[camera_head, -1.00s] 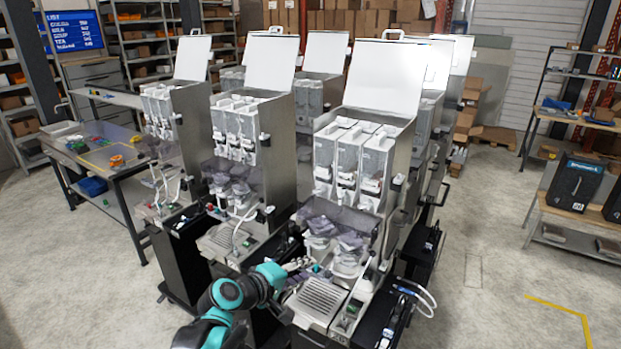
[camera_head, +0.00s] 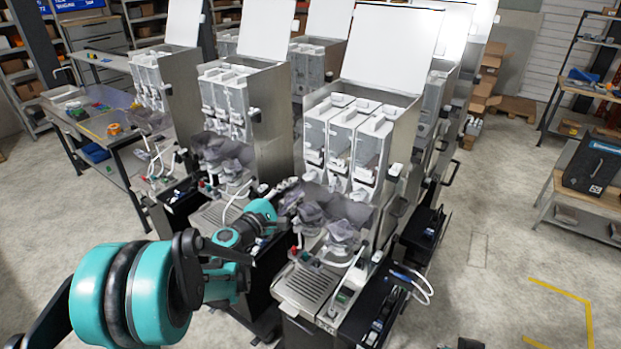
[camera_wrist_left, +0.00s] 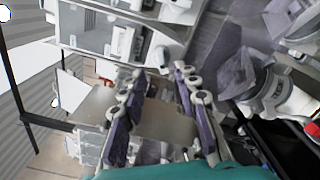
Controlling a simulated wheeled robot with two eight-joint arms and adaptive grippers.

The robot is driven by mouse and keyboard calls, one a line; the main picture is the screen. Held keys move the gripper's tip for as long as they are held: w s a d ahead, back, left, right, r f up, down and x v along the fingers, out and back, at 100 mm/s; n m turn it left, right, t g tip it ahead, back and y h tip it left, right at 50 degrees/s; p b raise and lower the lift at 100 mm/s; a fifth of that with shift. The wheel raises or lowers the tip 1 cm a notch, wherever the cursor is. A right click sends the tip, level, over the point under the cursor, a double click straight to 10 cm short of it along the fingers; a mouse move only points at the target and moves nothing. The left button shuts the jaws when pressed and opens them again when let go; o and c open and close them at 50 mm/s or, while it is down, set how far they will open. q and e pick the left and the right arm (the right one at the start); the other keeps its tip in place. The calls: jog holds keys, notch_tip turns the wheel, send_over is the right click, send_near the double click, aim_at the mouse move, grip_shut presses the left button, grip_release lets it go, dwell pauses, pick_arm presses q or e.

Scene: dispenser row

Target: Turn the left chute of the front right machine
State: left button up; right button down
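The front right machine (camera_head: 397,150) is a steel dispenser with three clear canisters (camera_head: 345,145) and a raised white lid. Below the canisters hang smoky translucent chutes; the left chute (camera_head: 310,212) is beside the right one (camera_head: 342,234). My left gripper (camera_head: 288,192) is at the machine's left side, close to the left chute, partly hidden by its own arm. In the left wrist view the gripper (camera_wrist_left: 160,105) has its purple-padded fingers apart with nothing held between them. A smoky chute (camera_wrist_left: 235,75) is right of the fingers, apparently apart from them. My right gripper is not seen.
The neighbouring machine (camera_head: 275,120) stands close on the left, leaving a narrow gap where my arm is. A drip tray (camera_head: 308,283) juts out under the chutes. A white hose (camera_head: 352,268) curves at the right. Open floor (camera_head: 480,250) lies right.

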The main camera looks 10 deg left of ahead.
aim_at(306, 180)
pick_arm(q)
jog(key=x, duration=0.6)
jog(key=shift+w+f+p, duration=0.1)
jog(key=shift+w+p, duration=0.05)
jog(key=shift+p, duration=0.15)
jog(key=shift+w+d, duration=0.2)
jog(key=shift+w, duration=0.35)
jog(key=shift+w+d, duration=0.1)
jog(key=shift+w, duration=0.1)
grip_shut()
